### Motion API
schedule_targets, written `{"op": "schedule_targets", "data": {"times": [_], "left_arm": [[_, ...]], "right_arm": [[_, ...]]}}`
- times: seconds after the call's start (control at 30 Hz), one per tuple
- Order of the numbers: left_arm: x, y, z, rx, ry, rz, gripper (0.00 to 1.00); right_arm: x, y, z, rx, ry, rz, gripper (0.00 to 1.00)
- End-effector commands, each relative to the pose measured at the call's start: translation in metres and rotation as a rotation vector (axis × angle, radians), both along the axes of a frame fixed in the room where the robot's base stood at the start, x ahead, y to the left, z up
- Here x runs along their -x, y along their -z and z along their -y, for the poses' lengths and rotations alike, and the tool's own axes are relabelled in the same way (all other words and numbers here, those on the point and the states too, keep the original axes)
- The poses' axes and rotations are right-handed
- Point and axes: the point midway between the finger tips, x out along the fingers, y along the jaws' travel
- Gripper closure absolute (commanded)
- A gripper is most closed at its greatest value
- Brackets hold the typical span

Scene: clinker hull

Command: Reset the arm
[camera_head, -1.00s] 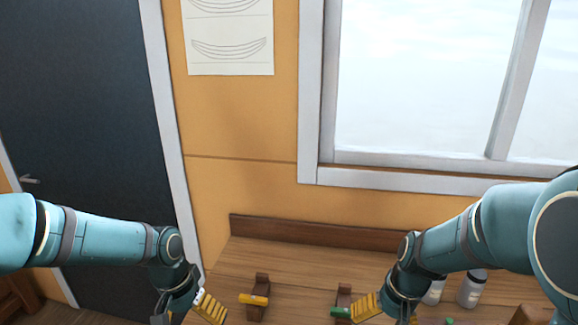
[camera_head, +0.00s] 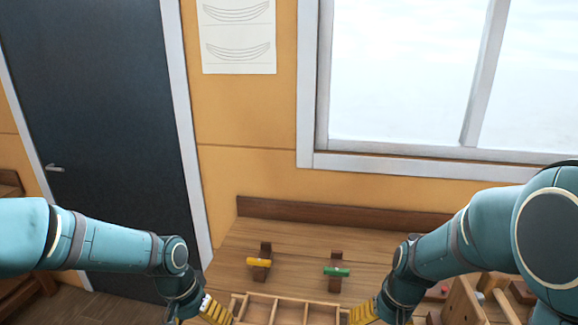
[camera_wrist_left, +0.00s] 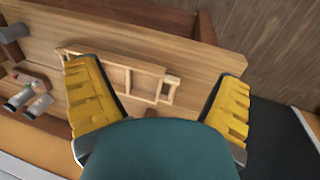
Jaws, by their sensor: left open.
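My left gripper (camera_head: 203,309) is at the bottom of the head view, beside the left end of a wooden compartment tray (camera_head: 290,300). In the left wrist view its two yellow fingers (camera_wrist_left: 160,100) are spread wide with nothing between them, and the tray (camera_wrist_left: 145,66) lies beyond on the bench. My right gripper (camera_head: 362,311) is at the tray's right end in the head view. Its yellow finger shows, but its tips are partly cut off by the frame, so its opening cannot be judged.
On the wooden bench (camera_head: 300,256) stand a wooden piece with a yellow bar (camera_head: 258,262) and one with a green bar (camera_head: 336,271). A wooden frame (camera_head: 465,305) stands at right. Bottles (camera_wrist_left: 35,101) show in the wrist view. A dark door (camera_head: 100,110) is at left.

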Motion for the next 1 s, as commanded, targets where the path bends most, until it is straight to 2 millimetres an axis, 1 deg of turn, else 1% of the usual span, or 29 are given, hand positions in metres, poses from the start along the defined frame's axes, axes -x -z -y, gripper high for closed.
{"op": "schedule_targets", "data": {"times": [0.03,0.17,0.2,0.27,0.3,0.37,0.4,0.47,0.5,0.6,0.7,0.8,0.9,1.0], "left_arm": [[0.003,0.024,0.007,0.016,-0.006,-0.004,0.07],[0.008,0.067,0.023,0.057,-0.03,0.007,0.07],[0.011,0.081,0.029,0.07,-0.04,0.01,0.07],[0.015,0.104,0.037,0.09,-0.057,0.015,0.07],[0.02,0.121,0.043,0.102,-0.072,0.017,0.07],[0.028,0.149,0.051,0.121,-0.096,0.021,0.07],[0.035,0.169,0.058,0.133,-0.116,0.023,0.07],[0.047,0.199,0.066,0.146,-0.149,0.03,0.07],[0.056,0.218,0.071,0.153,-0.174,0.035,0.07],[0.077,0.256,0.079,0.158,-0.228,0.047,0.07],[0.094,0.281,0.083,0.153,-0.27,0.06,0.07],[0.104,0.295,0.083,0.145,-0.298,0.071,0.07],[0.109,0.3,0.083,0.14,-0.31,0.08,0.07],[0.11,0.3,0.083,0.14,-0.313,0.082,0.07]], "right_arm": [[0.003,0.025,0.001,0.016,0.002,-0.007,0.07],[0.009,0.071,0.0,0.045,-0.007,-0.002,0.07],[0.012,0.086,-0.001,0.053,-0.012,-0.001,0.07],[0.017,0.111,-0.004,0.059,-0.018,0.001,0.07],[0.022,0.13,-0.006,0.061,-0.021,0.001,0.07],[0.031,0.16,-0.011,0.058,-0.029,0.005,0.07],[0.038,0.181,-0.015,0.051,-0.035,0.009,0.07],[0.051,0.213,-0.025,0.031,-0.04,0.015,0.07],[0.059,0.232,-0.032,0.012,-0.042,0.024,0.07],[0.078,0.268,-0.053,-0.049,-0.038,0.049,0.07],[0.091,0.287,-0.072,-0.109,-0.025,0.077,0.07],[0.098,0.296,-0.084,-0.151,-0.01,0.099,0.07],[0.101,0.298,-0.091,-0.172,-0.003,0.111,0.07],[0.101,0.297,-0.092,-0.177,-0.002,0.116,0.07]]}}
